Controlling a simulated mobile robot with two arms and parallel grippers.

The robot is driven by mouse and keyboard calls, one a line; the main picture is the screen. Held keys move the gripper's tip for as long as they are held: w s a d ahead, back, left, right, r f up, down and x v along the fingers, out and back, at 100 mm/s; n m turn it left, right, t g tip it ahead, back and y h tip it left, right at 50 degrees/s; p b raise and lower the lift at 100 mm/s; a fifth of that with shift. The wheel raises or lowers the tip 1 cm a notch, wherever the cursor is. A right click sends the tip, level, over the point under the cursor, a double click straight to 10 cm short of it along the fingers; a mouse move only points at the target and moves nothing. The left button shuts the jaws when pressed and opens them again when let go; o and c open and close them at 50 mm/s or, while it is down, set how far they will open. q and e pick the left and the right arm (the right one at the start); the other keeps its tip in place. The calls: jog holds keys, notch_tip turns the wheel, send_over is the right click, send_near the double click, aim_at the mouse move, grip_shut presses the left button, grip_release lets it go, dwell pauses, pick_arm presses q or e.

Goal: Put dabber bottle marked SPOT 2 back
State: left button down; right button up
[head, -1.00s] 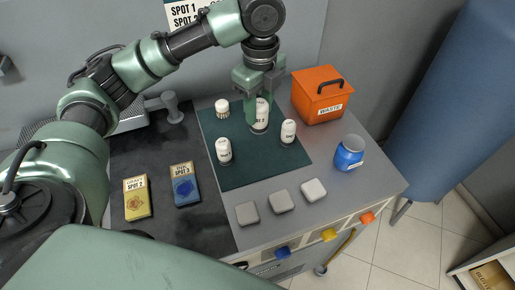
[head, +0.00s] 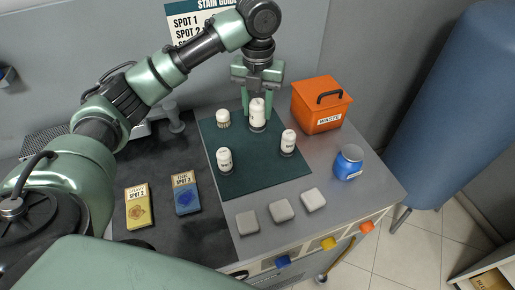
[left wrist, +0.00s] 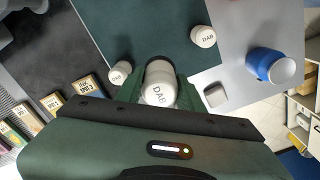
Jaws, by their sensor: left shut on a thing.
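My left gripper (head: 257,108) is shut on a white dabber bottle (head: 257,115), upright at the back right of the dark green mat (head: 232,178). Whether its base touches the mat is unclear, and I cannot read its full marking. In the left wrist view the held bottle (left wrist: 159,88) shows "DAB" on its cap between the fingers. My right gripper is not in view.
An orange WASTE box (head: 320,105) stands behind right of the mat, and a blue jar (head: 349,162) at the right. Several grey blocks (head: 281,210) line the front. Two spot cards, yellow (head: 138,206) and blue (head: 186,192), lie left. The mat's middle is clear.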

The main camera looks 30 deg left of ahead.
pick_arm(q)
notch_tip(320, 180, down, 14)
jog(key=p, duration=0.2)
jog(key=shift+r+p, duration=0.25)
jog(key=shift+p, duration=0.15)
jog(key=shift+f, duration=0.6)
jog(key=shift+f, duration=0.15)
jog(key=c, duration=0.9)
grip_release()
